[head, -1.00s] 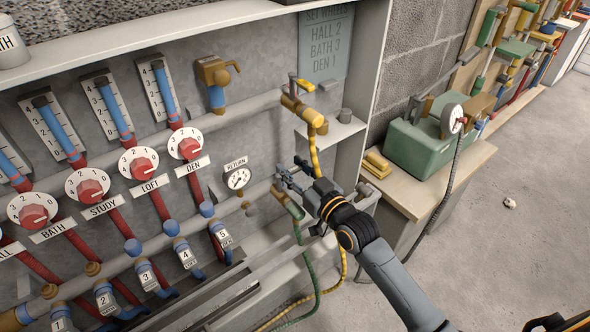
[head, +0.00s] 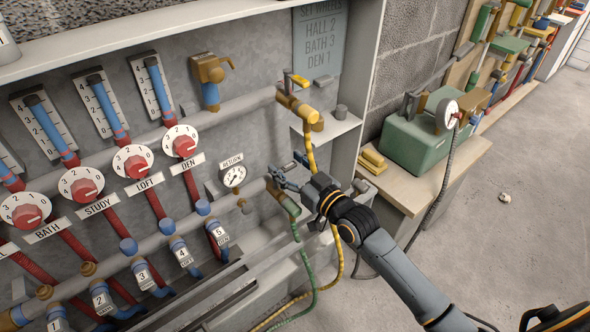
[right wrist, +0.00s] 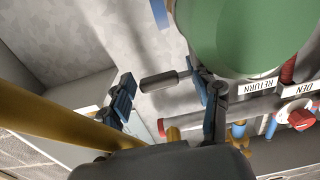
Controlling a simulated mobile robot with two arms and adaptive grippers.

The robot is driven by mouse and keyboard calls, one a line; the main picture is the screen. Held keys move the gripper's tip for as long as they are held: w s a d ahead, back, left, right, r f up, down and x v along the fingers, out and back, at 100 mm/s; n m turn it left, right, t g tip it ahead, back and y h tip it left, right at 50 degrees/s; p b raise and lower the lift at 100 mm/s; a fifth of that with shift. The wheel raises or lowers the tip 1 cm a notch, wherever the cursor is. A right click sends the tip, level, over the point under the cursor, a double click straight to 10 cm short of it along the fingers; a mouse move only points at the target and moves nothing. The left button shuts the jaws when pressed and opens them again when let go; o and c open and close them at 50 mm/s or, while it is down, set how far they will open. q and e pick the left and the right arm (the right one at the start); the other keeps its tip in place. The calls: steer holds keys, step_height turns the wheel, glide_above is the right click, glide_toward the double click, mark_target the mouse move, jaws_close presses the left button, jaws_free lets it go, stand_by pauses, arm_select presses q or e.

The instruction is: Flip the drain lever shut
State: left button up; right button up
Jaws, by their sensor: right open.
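The drain fitting (head: 287,203) is the green and brown piece at the right end of the lower pipe, with a green hose hanging from it. A large green rounded part (right wrist: 245,30) fills the top of the right wrist view. A dark grey cylindrical grip (right wrist: 165,81), seemingly the drain lever's handle, shows between my right gripper's fingers, with gaps on both sides. My right gripper (head: 288,167) is open at the fitting, and its fingers also show in the wrist view (right wrist: 165,92). The lever is mostly hidden in the head view. My left gripper is out of view.
The upper yellow valve (head: 298,106) and its yellow hose (head: 310,155) are close above and beside my right gripper. The return gauge (head: 233,176) is just left. A bench (head: 425,180) with a green pump box (head: 425,140) stands to the right, with open floor beyond.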

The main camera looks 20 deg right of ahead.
steer(key=v, duration=1.2)
